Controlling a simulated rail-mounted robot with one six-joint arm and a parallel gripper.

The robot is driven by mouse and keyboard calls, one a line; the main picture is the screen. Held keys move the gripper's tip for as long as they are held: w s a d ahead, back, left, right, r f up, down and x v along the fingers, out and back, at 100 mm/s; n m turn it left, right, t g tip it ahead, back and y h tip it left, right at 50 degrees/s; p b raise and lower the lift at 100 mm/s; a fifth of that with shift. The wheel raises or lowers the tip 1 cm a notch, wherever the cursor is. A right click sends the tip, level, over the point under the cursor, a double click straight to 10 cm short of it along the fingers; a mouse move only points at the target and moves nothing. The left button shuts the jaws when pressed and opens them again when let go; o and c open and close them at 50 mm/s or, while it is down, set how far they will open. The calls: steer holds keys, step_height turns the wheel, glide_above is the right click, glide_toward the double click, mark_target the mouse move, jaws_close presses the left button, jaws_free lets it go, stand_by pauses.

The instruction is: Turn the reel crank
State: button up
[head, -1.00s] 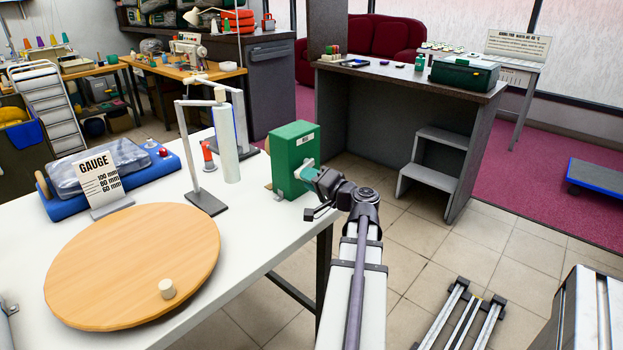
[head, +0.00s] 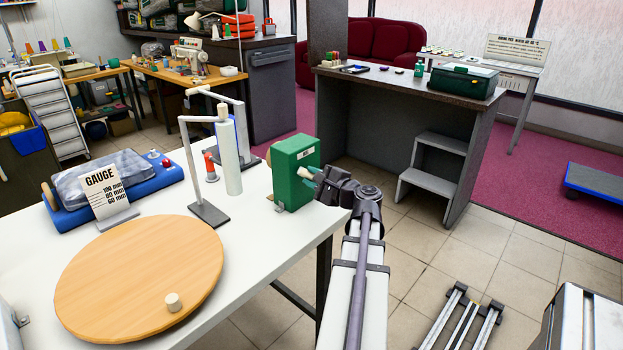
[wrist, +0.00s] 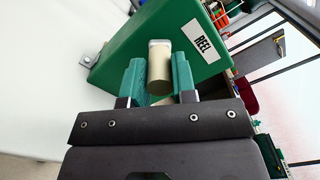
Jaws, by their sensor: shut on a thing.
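The reel is a green box (head: 294,168) at the right edge of the white table. In the wrist view the box (wrist: 118,48) carries a white label reading REEL. The crank's beige cylindrical knob (wrist: 159,68) sticks out from the box face, with a pale piece at its far end. My gripper (wrist: 158,80) has its green fingers on either side of the knob and is shut on it. In the head view my gripper (head: 309,176) is at the right face of the box, and the knob is mostly hidden there.
A round wooden disc (head: 130,275) with a peg, a gauge card (head: 103,190) and a blue tray (head: 70,215) stand on the table (head: 255,235). A roll stand (head: 208,210) stands left of the reel.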

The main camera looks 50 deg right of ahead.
steer(key=shift+d+r+m+p, duration=0.25)
steer(key=shift+d+m, duration=0.1)
steer(key=shift+m, duration=0.5)
steer(key=shift+d+r+m+p, duration=0.15)
steer(key=shift+d+r+m, duration=0.15)
steer(key=shift+m, duration=0.55)
steer(key=o, duration=0.9)
steer(key=shift+s, duration=0.1)
steer(key=s, duration=1)
steer(key=shift+s+a, duration=0.4)
